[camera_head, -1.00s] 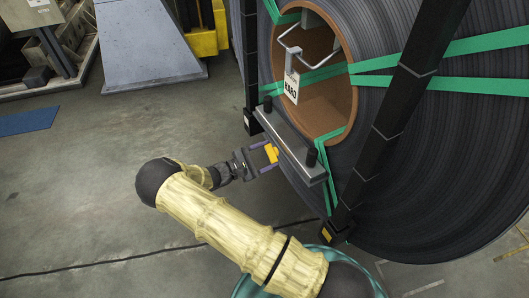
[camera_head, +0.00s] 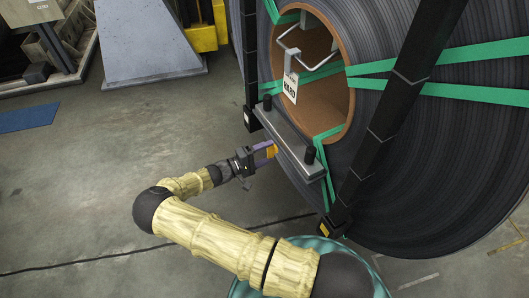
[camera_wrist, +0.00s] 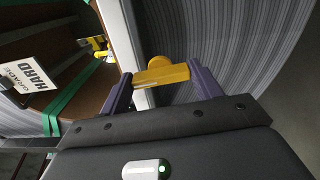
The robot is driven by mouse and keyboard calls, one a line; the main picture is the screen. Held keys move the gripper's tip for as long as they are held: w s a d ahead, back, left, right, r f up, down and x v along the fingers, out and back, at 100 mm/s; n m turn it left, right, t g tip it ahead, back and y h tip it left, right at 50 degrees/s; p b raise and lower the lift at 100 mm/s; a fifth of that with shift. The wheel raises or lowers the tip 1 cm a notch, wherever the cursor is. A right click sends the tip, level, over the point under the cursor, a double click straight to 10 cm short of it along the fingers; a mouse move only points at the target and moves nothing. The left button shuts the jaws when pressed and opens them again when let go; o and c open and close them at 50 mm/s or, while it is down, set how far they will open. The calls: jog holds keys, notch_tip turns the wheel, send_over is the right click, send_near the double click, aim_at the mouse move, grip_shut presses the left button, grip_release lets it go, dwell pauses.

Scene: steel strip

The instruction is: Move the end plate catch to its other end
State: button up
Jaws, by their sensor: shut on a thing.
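The yellow catch (camera_wrist: 165,74) sits between the two purple fingers of my gripper (camera_wrist: 161,85), which is shut on it. In the head view the catch (camera_head: 271,150) shows small at the front of my gripper (camera_head: 265,150), close to the grey end plate (camera_head: 293,146). The plate is a slanting bar across the lower face of the coil, with a dark knob near each end. The catch is around the middle of the plate's length. I cannot tell whether the catch touches the plate.
The large dark coil (camera_head: 440,180) with green straps fills the right side. A white "HARD" tag (camera_wrist: 29,77) hangs by its brown core (camera_head: 325,100). Another yellow piece (camera_wrist: 94,46) shows beyond the plate in the wrist view.

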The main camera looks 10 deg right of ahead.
jog(key=shift+s+d+m, duration=0.1)
jog(key=shift+d+m, duration=0.15)
jog(key=shift+m, duration=0.25)
jog(key=o, duration=1)
jog(key=shift+a, duration=0.1)
jog(key=shift+a, duration=0.15)
jog(key=shift+a, duration=0.3)
jog(key=p+v, duration=0.2)
jog(key=v, duration=1.4)
jog(key=shift+s+a, duration=0.15)
jog(key=shift+a, duration=0.05)
